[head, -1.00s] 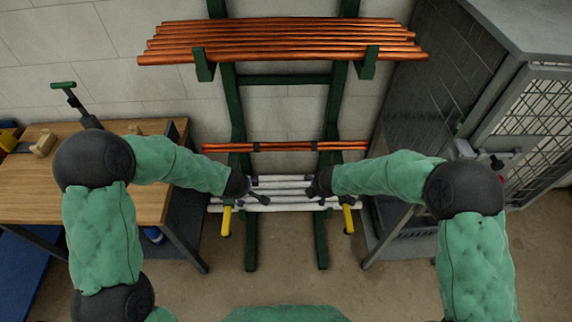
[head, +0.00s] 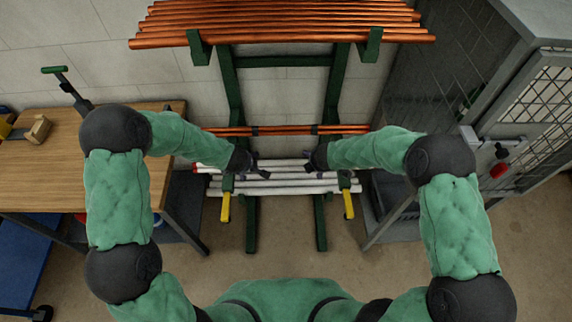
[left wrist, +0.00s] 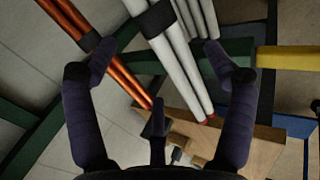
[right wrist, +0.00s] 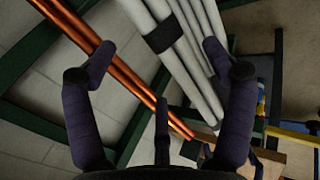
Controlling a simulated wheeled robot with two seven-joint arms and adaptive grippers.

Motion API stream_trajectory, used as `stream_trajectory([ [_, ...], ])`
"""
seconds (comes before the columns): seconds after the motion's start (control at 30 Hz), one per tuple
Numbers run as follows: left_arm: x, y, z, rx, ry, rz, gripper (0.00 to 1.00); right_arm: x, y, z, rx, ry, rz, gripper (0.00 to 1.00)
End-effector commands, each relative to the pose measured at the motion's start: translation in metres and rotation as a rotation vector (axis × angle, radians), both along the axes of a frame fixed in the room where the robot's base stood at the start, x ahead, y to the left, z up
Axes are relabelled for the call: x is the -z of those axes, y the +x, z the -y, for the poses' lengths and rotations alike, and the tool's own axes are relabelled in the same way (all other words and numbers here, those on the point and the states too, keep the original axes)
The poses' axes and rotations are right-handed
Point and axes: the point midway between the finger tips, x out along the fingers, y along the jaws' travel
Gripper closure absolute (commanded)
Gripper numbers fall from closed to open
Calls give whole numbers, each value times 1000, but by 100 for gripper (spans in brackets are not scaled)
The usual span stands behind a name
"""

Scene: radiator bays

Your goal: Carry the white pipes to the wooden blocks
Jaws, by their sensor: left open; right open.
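Several white pipes (head: 290,190) lie across the green arms low on the rack in the head view. One shows a red end on the left. My left gripper (head: 254,168) is open over their left part, and my right gripper (head: 312,164) is open to its right, over the same pipes. In the left wrist view, white pipes (left wrist: 180,62) with a black band run between and beyond the open fingers. The right wrist view also shows banded pipes (right wrist: 178,50) beyond the open fingers. Contact cannot be told. A wooden block (head: 38,130) stands on the bench at left.
The wooden bench (head: 60,180) stands at left with a green-handled tool (head: 68,88). Orange-brown pipes (head: 285,28) lie above on the rack, with thinner ones (head: 285,131) lower down. Yellow-tipped rack arms (head: 225,208) jut forward. A mesh cage (head: 545,110) stands at right.

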Motion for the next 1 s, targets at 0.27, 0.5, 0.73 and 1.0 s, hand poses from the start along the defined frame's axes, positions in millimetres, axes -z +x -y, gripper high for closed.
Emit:
stream_trajectory([
  [0.27, 37, 20, 0, 0, 0, -2, 16, 37, 20, 0, 2, 0, -2, 16],
  [0.5, 50, 28, 0, 0, 0, 0, 16, 50, 28, 0, 1, 0, -1, 16],
  [0.73, 51, 29, 0, 0, 0, 0, 16, 51, 29, 0, 2, 0, 0, 16],
  [1.0, 51, 29, 0, 0, 0, 0, 58, 51, 29, 0, 1, 0, 0, 58],
])
